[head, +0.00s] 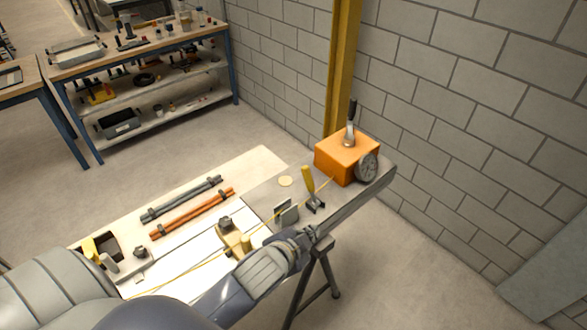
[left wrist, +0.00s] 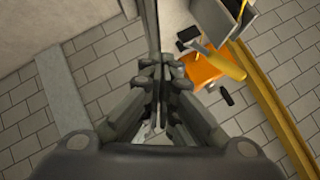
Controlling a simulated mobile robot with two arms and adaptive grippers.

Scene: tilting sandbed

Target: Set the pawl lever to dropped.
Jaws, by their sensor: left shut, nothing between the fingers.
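An orange box (head: 346,156) sits at the far end of the bench, with a dark round wheel (head: 367,168) on its side. A black-handled lever (head: 349,125) stands nearly upright on its top. A second lever with a yellow handle (head: 308,179) stands in front of the box. I cannot tell which one is the pawl lever. My left gripper (head: 308,236) is shut and empty near the bench's right edge, apart from both levers. In the left wrist view its closed fingers (left wrist: 161,68) lie left of the orange box (left wrist: 203,68) and yellow handle (left wrist: 224,63).
Grey upright plates (head: 287,212) and a yellow clamp-like part (head: 233,239) stand on the bench. A yellow cord runs along it towards the orange box. Grey and orange bars (head: 192,213) lie further left. A yellow post (head: 342,65) and block wall rise behind.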

